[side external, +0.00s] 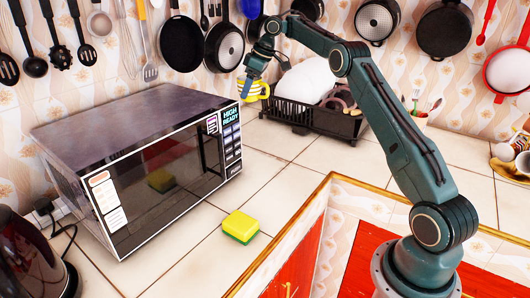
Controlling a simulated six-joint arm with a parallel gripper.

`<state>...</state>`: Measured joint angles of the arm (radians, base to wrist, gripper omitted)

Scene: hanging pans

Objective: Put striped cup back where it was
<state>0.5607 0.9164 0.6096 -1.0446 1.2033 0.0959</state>
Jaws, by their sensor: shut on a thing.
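A yellow cup with pale bands (262,90), likely the striped cup, is just right of the microwave's upper right corner. My gripper (246,88) is shut on the cup at its left side, pointing down. The fingers hide part of the cup. It appears to be above the counter, but its exact height and whether its base touches anything cannot be told.
A microwave (120,115) fills the left. A black dish rack (300,118) with plates stands behind. A yellow-green sponge (240,226) lies in front on the tiled counter (270,165). Pans (181,43) hang on the wall. A utensil cup (418,118) stands right of my arm.

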